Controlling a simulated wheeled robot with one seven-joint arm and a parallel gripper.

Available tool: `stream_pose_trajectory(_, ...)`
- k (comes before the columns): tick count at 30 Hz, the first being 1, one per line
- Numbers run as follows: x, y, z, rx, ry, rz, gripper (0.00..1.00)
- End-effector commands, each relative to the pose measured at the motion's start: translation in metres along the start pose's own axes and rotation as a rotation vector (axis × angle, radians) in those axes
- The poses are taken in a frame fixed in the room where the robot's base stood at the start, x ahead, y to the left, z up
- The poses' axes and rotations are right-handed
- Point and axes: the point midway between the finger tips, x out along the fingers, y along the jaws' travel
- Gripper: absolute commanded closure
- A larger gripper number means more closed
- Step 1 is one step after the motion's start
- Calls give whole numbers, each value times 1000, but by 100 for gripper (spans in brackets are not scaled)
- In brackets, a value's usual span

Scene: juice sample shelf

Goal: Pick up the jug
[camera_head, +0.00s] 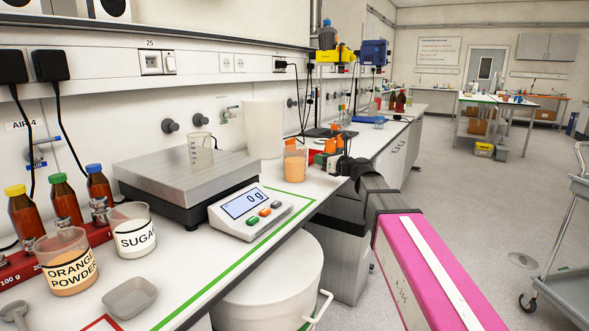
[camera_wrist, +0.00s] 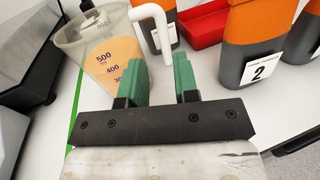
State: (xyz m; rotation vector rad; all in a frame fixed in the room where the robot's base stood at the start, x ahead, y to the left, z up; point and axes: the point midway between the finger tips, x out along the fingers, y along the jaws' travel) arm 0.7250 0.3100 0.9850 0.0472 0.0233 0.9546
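The jug (camera_head: 295,162) is a clear measuring jug with orange contents, standing on the bench right of the scale. In the wrist view the jug (camera_wrist: 105,55) shows volume marks and a white handle (camera_wrist: 155,28) on its right. My gripper (camera_wrist: 160,80) has two green fingers, parted with a gap between them. The handle is just ahead of this gap, its lower end near the fingertips; I cannot tell whether they touch. In the head view my gripper (camera_head: 340,163) is right of the jug, its fingers hard to make out.
Grey containers with orange tops (camera_wrist: 262,35) stand close on the right, one labelled 2, beside a red tray (camera_wrist: 203,24). A scale (camera_head: 185,180) reading 0 g carries a small clear beaker (camera_head: 201,150). A tall white container (camera_head: 262,128) stands behind the jug.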

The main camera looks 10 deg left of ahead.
Motion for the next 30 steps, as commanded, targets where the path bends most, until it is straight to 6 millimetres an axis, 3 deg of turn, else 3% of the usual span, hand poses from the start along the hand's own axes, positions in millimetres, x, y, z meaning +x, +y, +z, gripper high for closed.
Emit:
stream_pose_trajectory(3, 16, -1, 0, -1, 1, 0, 72)
stream_pose_trajectory(10, 31, -2, -2, -2, 1, 1, 72)
stream_pose_trajectory(18, 68, -4, -4, -2, 1, 1, 72)
stream_pose_trajectory(26, 70, -3, -4, -2, 1, 0, 72)
stream_pose_trajectory(29, 70, -3, -4, -2, 1, 0, 100)
stream_pose_trajectory(30, 70, -3, -4, -2, 1, 0, 100)
